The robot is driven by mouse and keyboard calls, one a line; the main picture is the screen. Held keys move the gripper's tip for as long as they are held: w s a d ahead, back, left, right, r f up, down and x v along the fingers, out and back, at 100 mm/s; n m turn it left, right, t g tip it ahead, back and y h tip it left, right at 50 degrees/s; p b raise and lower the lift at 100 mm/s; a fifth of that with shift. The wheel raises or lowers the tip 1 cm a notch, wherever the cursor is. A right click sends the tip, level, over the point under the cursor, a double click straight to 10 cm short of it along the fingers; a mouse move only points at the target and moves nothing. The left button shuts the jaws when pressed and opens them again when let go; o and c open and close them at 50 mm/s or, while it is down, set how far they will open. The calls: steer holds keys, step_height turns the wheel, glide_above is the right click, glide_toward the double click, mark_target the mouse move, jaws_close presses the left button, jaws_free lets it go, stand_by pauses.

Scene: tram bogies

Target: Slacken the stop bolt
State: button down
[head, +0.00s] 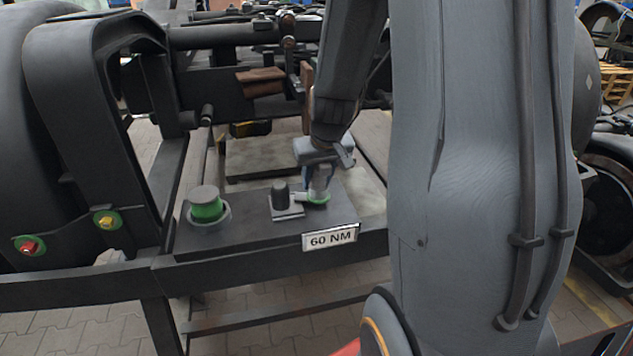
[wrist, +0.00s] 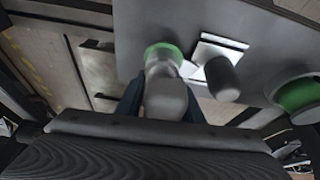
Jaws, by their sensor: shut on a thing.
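The stop bolt (head: 319,183) appears as a grey, round-headed upright piece with a green ring at its foot, on a dark plate (head: 245,236) labelled "60 NM". In the wrist view the bolt (wrist: 165,92) stands between my fingers, with the green ring (wrist: 163,50) beyond it. My gripper (head: 318,180) comes down from above and is shut on it. A black peg (head: 281,193) on a square metal base stands just left of the bolt in the head view; it also shows in the wrist view (wrist: 222,78). A small pale piece lies between bolt and peg.
A green and grey knob (head: 206,205) stands at the plate's left end. A red knob (head: 29,246) and a yellow knob (head: 106,221) with green rings are on the dark frame at left. Dark bars and a horizontal tube (head: 215,35) lie behind the plate.

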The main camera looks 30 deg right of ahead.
steer(key=shift+a+n+y+b, duration=0.15)
steer(key=shift+n+y+b, duration=0.55)
steer(key=shift+b, duration=2.45)
steer(key=shift+a+n+y+b, duration=0.15)
steer(key=shift+n+y+b, duration=0.15)
steer(key=shift+n+b, duration=1.6)
steer(key=shift+a+n+y+b, duration=0.1)
steer(key=shift+n+y+b, duration=0.2)
steer(key=shift+n+b, duration=0.45)
steer(key=shift+s+n+y+b, duration=0.1)
steer(key=shift+n+y+b, duration=0.2)
steer(key=shift+n+b, duration=0.3)
steer(key=shift+a+n, duration=0.1)
steer(key=shift+n, duration=0.45)
steer(key=shift+s+a+n+g+y+b, duration=0.15)
steer(key=shift+n+g+y+b, duration=0.35)
steer(key=shift+n, duration=1.2)
steer(key=shift+r+p, duration=0.2)
steer(key=shift+p, duration=0.1)
